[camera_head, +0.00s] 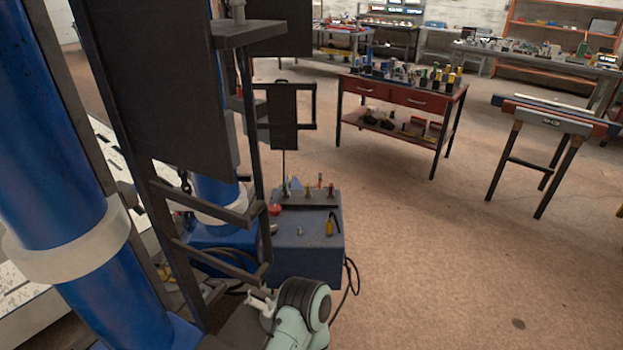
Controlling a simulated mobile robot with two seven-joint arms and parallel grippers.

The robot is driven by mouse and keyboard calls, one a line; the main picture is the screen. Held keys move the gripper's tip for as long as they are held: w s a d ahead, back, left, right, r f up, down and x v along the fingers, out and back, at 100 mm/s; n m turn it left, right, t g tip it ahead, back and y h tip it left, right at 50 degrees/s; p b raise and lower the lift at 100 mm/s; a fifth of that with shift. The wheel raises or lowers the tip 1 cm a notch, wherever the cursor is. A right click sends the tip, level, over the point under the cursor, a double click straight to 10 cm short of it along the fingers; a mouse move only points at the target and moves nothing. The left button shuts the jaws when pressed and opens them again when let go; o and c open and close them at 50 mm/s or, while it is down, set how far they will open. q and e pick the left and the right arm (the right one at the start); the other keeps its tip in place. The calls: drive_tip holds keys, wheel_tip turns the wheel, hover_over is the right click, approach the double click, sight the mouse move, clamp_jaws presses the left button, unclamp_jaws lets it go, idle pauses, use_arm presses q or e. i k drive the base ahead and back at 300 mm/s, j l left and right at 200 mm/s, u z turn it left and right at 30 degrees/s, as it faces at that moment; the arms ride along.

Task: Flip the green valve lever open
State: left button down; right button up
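I cannot make out a green valve lever in the head view. A pale mint-green rounded part with a dark ring shows at the bottom centre and looks like part of my own arm. A small white piece beside it is too unclear to name. Neither of my grippers can be made out.
A dark metal frame with upright panels (155,80) and thick blue columns (45,130) fill the left. A red workbench (402,95) and a folding stand (550,118) stand farther back.

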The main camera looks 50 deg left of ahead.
sight(286, 193)
drive_tip(key=i+u, duration=0.4)
drive_tip(key=i, duration=0.35)
drive_tip(key=i+l+u, duration=0.15)
drive_tip(key=i+u, duration=0.25)
drive_tip(key=i, duration=0.35)
drive_tip(key=i+u, duration=0.25)
drive_tip(key=u, duration=0.2)
drive_tip(key=i+u, duration=0.25)
drive_tip(key=u, duration=0.2)
drive_tip(key=i+l+u, duration=0.25)
drive_tip(key=u, duration=0.85)
